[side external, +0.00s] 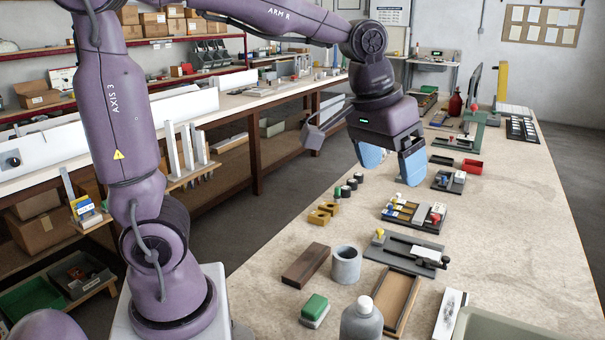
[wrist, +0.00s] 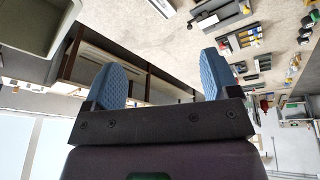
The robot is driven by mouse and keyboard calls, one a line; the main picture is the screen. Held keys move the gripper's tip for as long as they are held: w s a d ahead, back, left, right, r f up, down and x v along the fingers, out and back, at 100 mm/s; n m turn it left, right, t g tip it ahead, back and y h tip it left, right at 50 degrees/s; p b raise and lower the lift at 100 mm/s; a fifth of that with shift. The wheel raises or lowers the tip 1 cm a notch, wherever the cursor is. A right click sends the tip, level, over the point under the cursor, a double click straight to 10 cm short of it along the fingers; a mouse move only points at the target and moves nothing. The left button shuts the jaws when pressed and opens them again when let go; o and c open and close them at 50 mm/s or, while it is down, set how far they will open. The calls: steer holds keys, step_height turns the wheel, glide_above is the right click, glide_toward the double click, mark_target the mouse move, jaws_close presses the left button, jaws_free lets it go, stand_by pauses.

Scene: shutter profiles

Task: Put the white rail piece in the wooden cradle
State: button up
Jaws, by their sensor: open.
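My gripper (side external: 390,166) is open and empty, with blue padded fingers, raised above the long bench; its fingers also show in the wrist view (wrist: 163,82). I cannot tell for sure which thing is the white rail piece. A small white piece (side external: 427,253) lies on a dark slotted fixture, and a flat white strip (side external: 450,314) lies near the front. A shallow wooden tray (side external: 414,306) in front of the fixture may be the cradle. Upright white profiles (side external: 188,147) stand in a wooden holder (side external: 190,179) at the left. My gripper touches none of these.
A dark wood block (side external: 306,264), a grey cup (side external: 346,264), a grey bottle (side external: 362,320) and a green-topped block (side external: 314,309) stand at the front. A tray of small parts (side external: 413,216) and a red bin (side external: 472,167) lie farther back. The bench's right side is clear.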

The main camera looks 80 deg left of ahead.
steer(key=s+m+t, duration=0.2)
steer(key=s+m, duration=0.1)
steer(key=s, duration=0.9)
steer(key=shift+s+f, duration=0.15)
steer(key=shift+f, duration=0.05)
steer(key=shift+o, duration=0.5)
steer(key=shift+s+f, duration=0.2)
steer(key=shift+s, duration=0.1)
